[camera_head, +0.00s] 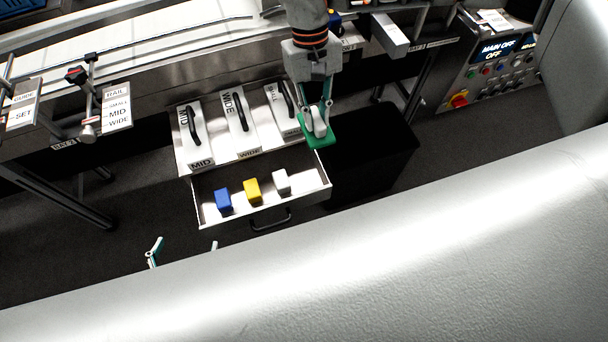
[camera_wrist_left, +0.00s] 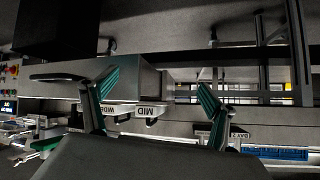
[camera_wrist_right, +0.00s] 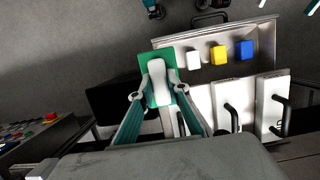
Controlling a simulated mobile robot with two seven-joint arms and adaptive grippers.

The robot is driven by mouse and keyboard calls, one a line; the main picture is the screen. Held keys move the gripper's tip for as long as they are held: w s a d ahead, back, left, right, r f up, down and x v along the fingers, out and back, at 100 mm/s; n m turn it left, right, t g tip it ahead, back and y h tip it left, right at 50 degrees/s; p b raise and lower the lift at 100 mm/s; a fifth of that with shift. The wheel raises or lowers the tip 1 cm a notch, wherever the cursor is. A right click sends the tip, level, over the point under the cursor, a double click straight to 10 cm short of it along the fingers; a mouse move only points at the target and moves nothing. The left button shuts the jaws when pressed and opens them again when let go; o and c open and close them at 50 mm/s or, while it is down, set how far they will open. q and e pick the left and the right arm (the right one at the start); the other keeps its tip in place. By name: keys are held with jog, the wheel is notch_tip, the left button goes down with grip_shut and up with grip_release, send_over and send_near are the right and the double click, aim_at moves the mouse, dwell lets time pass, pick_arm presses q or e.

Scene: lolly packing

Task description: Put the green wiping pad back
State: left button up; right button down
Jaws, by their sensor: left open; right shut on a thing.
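The green wiping pad (camera_head: 320,143) has a pale grip on top. My right gripper (camera_head: 318,112) is shut on that grip and holds the pad at the right rear corner of the open drawer (camera_head: 304,202), beside the right-hand labelled white block. In the right wrist view the pad (camera_wrist_right: 148,60) shows beyond the fingers, next to the drawer's end; its height above the drawer is hard to tell. My left gripper (camera_head: 184,247) is open and empty in front of the drawer, partly hidden by my own body. Its spread fingers show in the left wrist view (camera_wrist_left: 153,100).
The drawer holds a blue block (camera_head: 223,200), a yellow block (camera_head: 253,190) and a white block (camera_head: 281,182). White handled pieces labelled MID (camera_head: 194,150) and WIDE (camera_head: 240,138) stand behind them. A black bin (camera_head: 385,150) stands right of the drawer. A control panel (camera_head: 490,72) is far right.

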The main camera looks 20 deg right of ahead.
aim_at(305, 128)
jog(key=shift+w+a+f+b, duration=0.15)
jog(key=shift+a+f+b, duration=0.25)
jog(key=shift+a+f, duration=0.4)
jog(key=shift+w+a+f+b, duration=0.15)
jog(key=shift+a+b, duration=0.2)
jog(key=shift+a, duration=0.05)
jog(key=w+x, duration=0.1)
jog(key=x, duration=0.4)
jog(key=w+b+x, duration=0.1)
jog(key=x, duration=0.3)
jog(key=w+f+b+x, duration=0.1)
jog(key=x, duration=0.4)
jog(key=shift+w+a+f, duration=0.1)
jog(key=shift+w+f, duration=0.1)
jog(key=shift+f, duration=0.05)
jog(key=x, duration=0.3)
jog(key=shift+w+f+b, duration=0.25)
jog(key=shift+f+b, duration=0.05)
jog(key=shift+f, duration=0.5)
jog(key=shift+w+r, duration=0.1)
jog(key=c, duration=2.2)
grip_release()
jog(key=shift+f, duration=0.2)
pick_arm(q)
jog(key=f, duration=0.4)
jog(key=shift+s+a, duration=0.2)
jog(key=shift+s, duration=0.05)
